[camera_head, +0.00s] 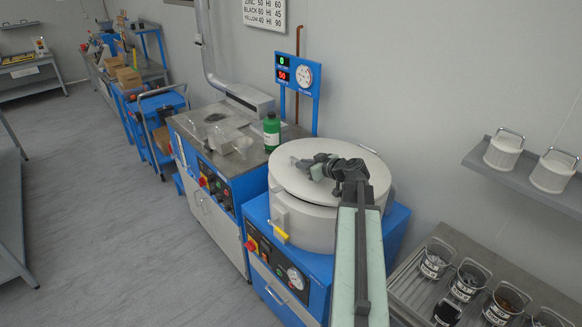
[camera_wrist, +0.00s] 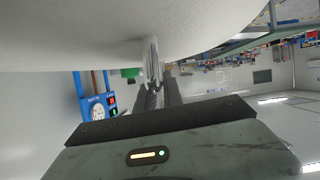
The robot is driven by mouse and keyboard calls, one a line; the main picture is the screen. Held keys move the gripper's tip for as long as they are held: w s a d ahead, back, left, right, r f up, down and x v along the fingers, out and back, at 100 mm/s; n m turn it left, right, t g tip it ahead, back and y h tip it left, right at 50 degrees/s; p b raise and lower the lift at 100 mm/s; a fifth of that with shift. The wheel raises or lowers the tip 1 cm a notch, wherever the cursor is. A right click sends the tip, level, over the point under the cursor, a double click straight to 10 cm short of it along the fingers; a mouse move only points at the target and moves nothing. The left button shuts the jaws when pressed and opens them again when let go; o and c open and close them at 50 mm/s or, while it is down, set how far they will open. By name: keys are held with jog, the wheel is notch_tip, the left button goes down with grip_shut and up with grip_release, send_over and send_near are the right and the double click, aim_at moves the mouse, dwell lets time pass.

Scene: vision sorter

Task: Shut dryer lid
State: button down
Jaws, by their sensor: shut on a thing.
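The white round dryer lid (camera_head: 345,198) lies across the top of the white dryer drum (camera_head: 305,228) in the head view. I cannot tell whether it sits flush all round. My gripper (camera_head: 316,166) is over the middle of the lid, my arm reaching in from the lower right. My gripper's fingers (camera_wrist: 152,88) are shut on the grey lid handle (camera_wrist: 151,58). The fingers hide part of the handle.
A green bottle (camera_head: 271,130) stands on the bench left of the drum. A blue display post (camera_head: 298,75) rises behind. A yellow latch (camera_head: 281,235) is on the drum's front. Baskets (camera_head: 467,284) of parts stand at the lower right, under a wall shelf (camera_head: 535,183).

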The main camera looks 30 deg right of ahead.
aim_at(304, 177)
jog(key=f+b, duration=0.2)
jog(key=f, duration=0.1)
jog(key=s+f+b, duration=0.1)
jog(key=shift+a+f, duration=0.3)
jog(key=shift+f, duration=0.1)
jog(key=shift+s+f+b, duration=0.2)
jog(key=shift+f+b, duration=0.1)
jog(key=shift+b, duration=0.3)
jog(key=shift+a, duration=0.1)
jog(key=c, duration=1.5)
grip_release()
jog(key=shift+w+f, duration=0.1)
jog(key=shift+w, duration=0.15)
